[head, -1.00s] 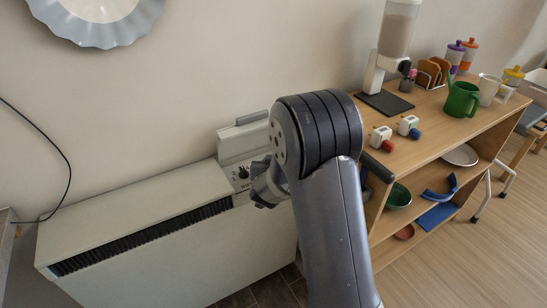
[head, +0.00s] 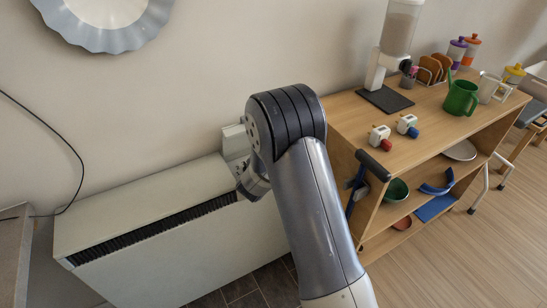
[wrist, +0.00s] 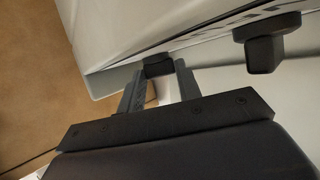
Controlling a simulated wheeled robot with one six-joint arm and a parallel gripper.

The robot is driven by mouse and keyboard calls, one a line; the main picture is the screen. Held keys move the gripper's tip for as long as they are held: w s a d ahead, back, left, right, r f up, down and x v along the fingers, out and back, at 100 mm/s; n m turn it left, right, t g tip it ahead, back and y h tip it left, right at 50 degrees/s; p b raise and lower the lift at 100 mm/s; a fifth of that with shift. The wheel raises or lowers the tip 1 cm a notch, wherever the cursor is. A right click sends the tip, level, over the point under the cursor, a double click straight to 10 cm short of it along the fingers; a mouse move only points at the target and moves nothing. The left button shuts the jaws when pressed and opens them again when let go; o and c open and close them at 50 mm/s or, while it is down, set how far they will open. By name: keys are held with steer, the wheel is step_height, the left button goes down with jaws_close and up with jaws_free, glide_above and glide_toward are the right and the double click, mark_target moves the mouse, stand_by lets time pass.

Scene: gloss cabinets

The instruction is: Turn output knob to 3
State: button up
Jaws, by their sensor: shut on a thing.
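The white heater (head: 190,255) stands against the wall, with its control panel (head: 235,142) at its right end mostly hidden behind my arm in the head view. My gripper (head: 250,188) is down at that end, its fingertips hard to make out there. In the wrist view my gripper (wrist: 158,72) has its two fingers on either side of a small black knob (wrist: 158,66) and is shut on it. A second black knob (wrist: 265,47) sticks out to the right, apart from the fingers. The dial markings are not readable, so I cannot tell the held knob's setting.
A wooden shelf unit (head: 400,150) stands close to the right of my arm, with a green jug (head: 461,98), a dispenser (head: 398,40) and two plugs on top. A black cable (head: 75,150) hangs on the wall at left.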

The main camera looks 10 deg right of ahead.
steer(key=shift+r, duration=0.1)
steer(key=o, duration=1)
steer(key=p+v, duration=0.1)
steer(key=v, duration=0.9)
steer(key=shift+s+a, duration=0.2)
steer(key=shift+s, duration=0.15)
